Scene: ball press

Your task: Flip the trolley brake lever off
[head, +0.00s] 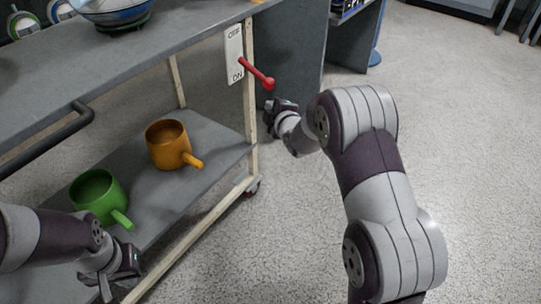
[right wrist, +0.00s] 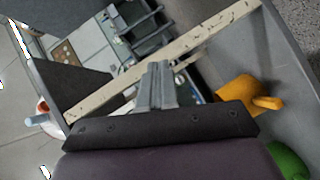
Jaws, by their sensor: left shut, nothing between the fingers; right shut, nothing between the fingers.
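The red brake lever (head: 257,74) sticks out from a white plate (head: 234,55) on the trolley's corner post. It slants down to the right and ends in a round knob near the plate's lower end, marked ON. The upper label is partly hard to read. My right gripper (head: 270,112) is shut and empty, just below the knob and apart from it. In the right wrist view its closed fingers (right wrist: 158,85) show in front of the cream post; I cannot make out the lever there. My left gripper (head: 122,268) is shut and empty by the lower shelf's front edge.
The grey trolley has a top shelf (head: 150,45) bearing a bowl (head: 112,12), and a lower shelf (head: 215,150) with an orange mug (head: 170,145) and a green mug (head: 97,195). A dark handle bar (head: 50,143) juts out at left.

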